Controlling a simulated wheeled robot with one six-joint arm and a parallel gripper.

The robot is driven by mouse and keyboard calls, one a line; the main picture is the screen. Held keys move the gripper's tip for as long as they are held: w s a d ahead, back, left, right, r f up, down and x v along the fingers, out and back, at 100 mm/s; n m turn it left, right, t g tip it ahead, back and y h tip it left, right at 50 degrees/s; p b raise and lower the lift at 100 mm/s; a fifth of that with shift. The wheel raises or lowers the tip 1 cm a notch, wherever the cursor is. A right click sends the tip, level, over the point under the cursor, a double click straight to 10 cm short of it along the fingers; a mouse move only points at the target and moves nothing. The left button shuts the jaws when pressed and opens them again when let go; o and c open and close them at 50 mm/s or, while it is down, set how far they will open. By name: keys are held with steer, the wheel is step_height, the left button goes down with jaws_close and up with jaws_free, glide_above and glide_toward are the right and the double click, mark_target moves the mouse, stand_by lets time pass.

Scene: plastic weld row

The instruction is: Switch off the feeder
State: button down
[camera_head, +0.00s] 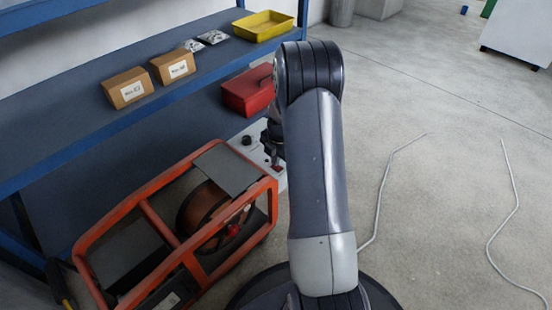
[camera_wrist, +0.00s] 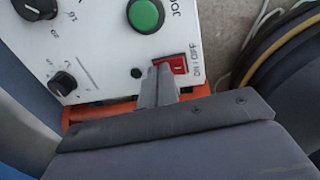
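The feeder has an orange tube frame (camera_head: 150,212) with a copper-coloured wire reel (camera_head: 203,208) inside and stands on the floor at the left. Its white control panel (camera_wrist: 104,57) shows black knobs, a round green button (camera_wrist: 146,15) and a red rocker switch (camera_wrist: 178,64) marked ON / OFF. My gripper (camera_wrist: 161,72) is shut and empty, its fingertips together at the left edge of the red switch and covering part of it. I cannot tell whether they touch it. In the head view my gripper (camera_head: 273,152) is beside the panel, partly behind my arm.
A blue shelf (camera_head: 60,140) stands behind the feeder, with two cardboard boxes (camera_head: 150,77), a yellow tray (camera_head: 263,26) and small bags. A red box (camera_head: 248,90) is behind my arm.

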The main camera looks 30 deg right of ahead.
steer(key=shift+s+f, duration=0.2)
steer(key=shift+f, duration=0.05)
steer(key=shift+s+d, duration=0.2)
steer(key=shift+s, duration=0.55)
